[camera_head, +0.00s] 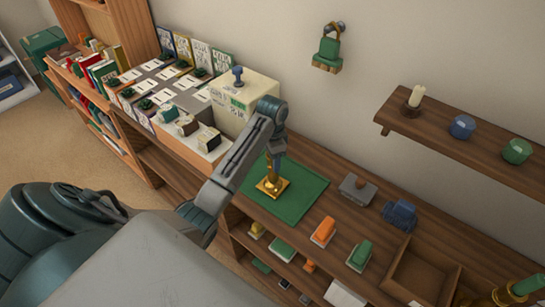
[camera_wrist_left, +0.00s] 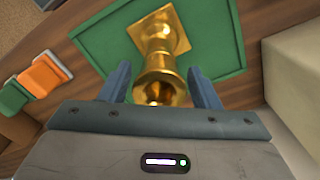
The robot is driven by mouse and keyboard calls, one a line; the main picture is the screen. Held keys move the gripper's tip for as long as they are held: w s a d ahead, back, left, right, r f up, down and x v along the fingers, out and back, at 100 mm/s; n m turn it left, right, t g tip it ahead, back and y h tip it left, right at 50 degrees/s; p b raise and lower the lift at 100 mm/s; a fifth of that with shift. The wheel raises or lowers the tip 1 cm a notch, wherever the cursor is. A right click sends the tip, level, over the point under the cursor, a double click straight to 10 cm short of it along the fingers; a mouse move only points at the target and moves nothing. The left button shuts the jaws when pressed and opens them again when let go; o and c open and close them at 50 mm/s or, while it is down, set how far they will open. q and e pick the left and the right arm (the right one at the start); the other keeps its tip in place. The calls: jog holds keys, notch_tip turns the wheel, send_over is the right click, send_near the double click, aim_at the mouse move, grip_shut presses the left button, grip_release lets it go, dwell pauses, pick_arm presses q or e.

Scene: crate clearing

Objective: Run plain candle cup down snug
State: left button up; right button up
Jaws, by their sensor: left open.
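A brass candlestick (camera_head: 272,186) stands upright on its square foot on a green mat (camera_head: 306,189). In the left wrist view the candlestick's foot (camera_wrist_left: 166,30) lies beyond its stem, and its plain, flared brass candle cup (camera_wrist_left: 162,88) is nearest me. My left gripper (camera_head: 276,152) points down over the candlestick's top. In the left wrist view my left gripper (camera_wrist_left: 160,72) is open, with one finger on each side of the cup and gaps showing. The cup's lower joint is hard to make out, so I cannot tell how tightly it sits. My right gripper is not in view.
Another brass piece with a green band (camera_head: 525,287) stands at the lower right. Orange (camera_head: 323,231) and green (camera_head: 359,255) blocks, a grey block (camera_head: 356,188) and a blue item (camera_head: 399,214) lie right of the mat. A cream box (camera_head: 243,99) stands behind left. A wall shelf (camera_head: 455,140) is at right.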

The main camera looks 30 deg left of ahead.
pick_arm(q)
jog(key=n, duration=0.6)
jog(key=shift+d, duration=0.1)
jog(key=n, duration=0.5)
jog(key=shift+n, duration=0.4)
jog(key=c, duration=0.5)
jog(key=m, duration=0.6)
jog(key=shift+m, duration=0.3)
jog(key=shift+c, duration=0.2)
jog(key=m, duration=0.5)
jog(key=shift+m, duration=0.3)
jog(key=o, duration=0.5)
jog(key=shift+o, duration=0.2)
